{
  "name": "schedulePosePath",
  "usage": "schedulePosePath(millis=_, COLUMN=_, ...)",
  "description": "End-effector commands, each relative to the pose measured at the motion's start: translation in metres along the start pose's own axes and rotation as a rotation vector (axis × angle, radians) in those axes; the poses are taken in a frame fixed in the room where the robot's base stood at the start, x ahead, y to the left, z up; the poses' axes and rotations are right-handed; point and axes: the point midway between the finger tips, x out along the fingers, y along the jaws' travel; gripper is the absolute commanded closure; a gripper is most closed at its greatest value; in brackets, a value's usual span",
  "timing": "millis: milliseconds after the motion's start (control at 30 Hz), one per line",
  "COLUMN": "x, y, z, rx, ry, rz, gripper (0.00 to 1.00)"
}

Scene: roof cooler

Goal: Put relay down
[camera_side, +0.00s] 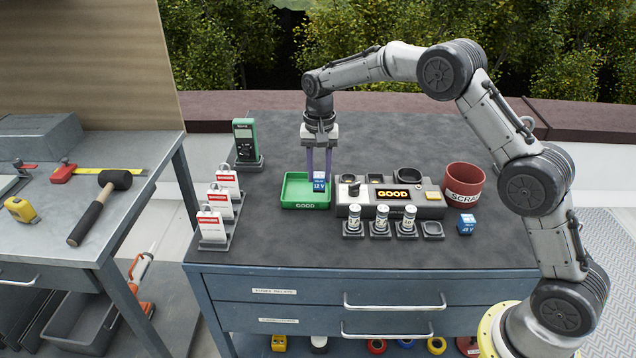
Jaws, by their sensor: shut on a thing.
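The relay (319,182) is a small blue and white block marked "12 V". My gripper (319,174) points straight down with its long fingers shut on the relay. The relay is over the right part of the green tray (305,206), whose front is marked "GOOD". I cannot tell whether the relay touches the tray floor. The rest of the tray looks empty. A second blue block (466,224), marked "48 V", stands at the right on the bench.
A tester (392,195) with a lit "GOOD" display stands right of the tray. Several cylinders in holders (380,222) stand before it. A red "SCRAP" bin (464,181), a green meter (245,140) and red-white tags (220,203) stand around. The bench front is clear.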

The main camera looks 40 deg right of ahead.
Motion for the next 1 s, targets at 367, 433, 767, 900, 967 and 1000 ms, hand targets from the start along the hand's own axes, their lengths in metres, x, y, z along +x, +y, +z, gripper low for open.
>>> schedulePosePath(millis=367, x=0.037, y=-0.003, z=-0.003, rx=0.000, ry=-0.001, rz=0.001, gripper=1.00)
schedulePosePath(millis=433, x=0.036, y=-0.003, z=-0.003, rx=0.000, ry=0.000, rz=0.000, gripper=1.00)
schedulePosePath(millis=767, x=0.040, y=-0.003, z=-0.003, rx=0.000, ry=0.000, rz=0.000, gripper=0.57)
schedulePosePath(millis=900, x=0.040, y=-0.003, z=-0.003, rx=0.000, ry=-0.001, rz=0.001, gripper=0.34)
schedulePosePath(millis=967, x=0.040, y=-0.003, z=-0.003, rx=0.000, ry=-0.001, rz=0.001, gripper=0.34)
schedulePosePath(millis=1000, x=0.040, y=-0.003, z=-0.003, rx=0.000, ry=-0.001, rz=0.001, gripper=0.34)
